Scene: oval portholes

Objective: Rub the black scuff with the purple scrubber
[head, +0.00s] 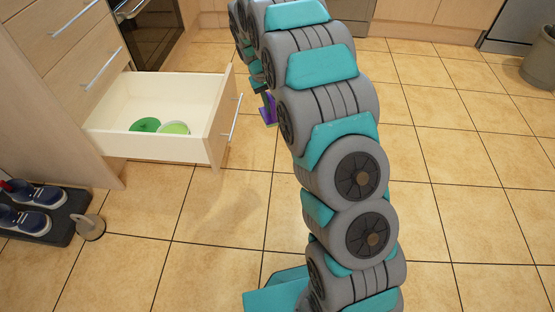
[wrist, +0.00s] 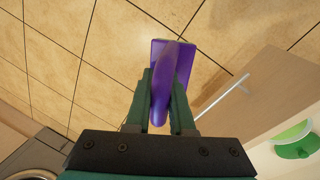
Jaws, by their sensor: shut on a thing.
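The purple scrubber (wrist: 172,75) is held between the dark green fingers of my gripper (wrist: 164,100) in the wrist view, its flat head pointing away over the tiled floor. In the head view the scrubber (head: 270,109) shows just right of the open drawer, partly hidden behind my arm. My gripper (head: 261,89) is mostly hidden by my arm links there. The scrubber appears above the floor; I cannot tell whether it touches anything. I cannot make out the black scuff in either view.
An open drawer (head: 160,150) juts out at the left, holding a green item (head: 145,125) and a lighter green one (head: 174,128). Dark shoes (head: 38,194) sit on a black tray (head: 66,233) by a doorstop (head: 89,227). A bin (head: 540,62) stands far right. The right floor is clear.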

